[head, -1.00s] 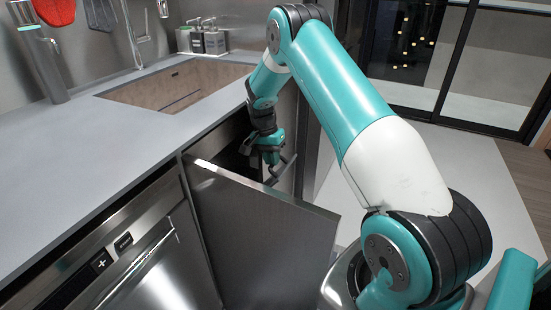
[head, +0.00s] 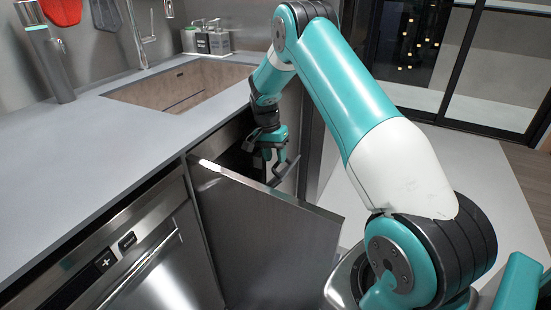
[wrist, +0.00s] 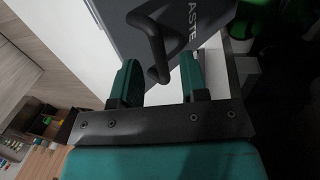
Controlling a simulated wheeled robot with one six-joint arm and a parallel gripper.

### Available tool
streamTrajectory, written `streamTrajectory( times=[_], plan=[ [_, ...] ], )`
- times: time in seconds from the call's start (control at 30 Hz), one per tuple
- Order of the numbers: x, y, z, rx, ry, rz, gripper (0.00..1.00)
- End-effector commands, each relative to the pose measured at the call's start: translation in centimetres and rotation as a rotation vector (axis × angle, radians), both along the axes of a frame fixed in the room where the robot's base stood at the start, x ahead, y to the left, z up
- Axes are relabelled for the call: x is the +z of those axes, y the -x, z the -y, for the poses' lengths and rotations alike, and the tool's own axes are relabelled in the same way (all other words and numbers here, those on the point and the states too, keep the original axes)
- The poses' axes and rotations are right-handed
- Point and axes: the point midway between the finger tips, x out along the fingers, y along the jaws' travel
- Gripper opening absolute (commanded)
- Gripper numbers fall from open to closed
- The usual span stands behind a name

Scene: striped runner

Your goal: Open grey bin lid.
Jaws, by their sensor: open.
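In the wrist view the grey bin lid (wrist: 205,22) fills the upper middle, with the letters "ASTE" readable on it. Its dark bent handle (wrist: 158,48) reaches down toward the gap between my fingers. My gripper (wrist: 160,82) is open, with one teal finger on each side of the handle's lower end. I cannot tell whether either finger touches it. In the head view my gripper (head: 266,156) is low inside the open cabinet under the counter, behind the cabinet door. The door and my arm hide most of the bin there.
The open cabinet door (head: 255,225) stands out in front of my gripper. The counter (head: 110,150) with the sink (head: 175,88) lies above and left. An oven-like appliance (head: 140,265) is at lower left. Open floor (head: 400,180) lies to the right.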

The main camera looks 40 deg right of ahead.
Motion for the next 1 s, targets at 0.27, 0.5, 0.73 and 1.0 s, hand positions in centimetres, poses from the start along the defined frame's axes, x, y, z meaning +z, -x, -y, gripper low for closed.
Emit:
streamTrajectory(
  times=[0.27, 0.5, 0.73, 1.0],
  plan=[
    [4.8, -0.9, -0.3, -0.001, 0.002, 0.004, 0.40],
    [6.2, -1.1, -0.4, -0.001, 0.000, 0.001, 0.40],
    [6.2, -1.1, -0.4, -0.001, 0.000, 0.001, 0.31],
    [5.7, 2.6, 3.2, 0.035, -0.090, 0.189, 0.00]
  ],
)
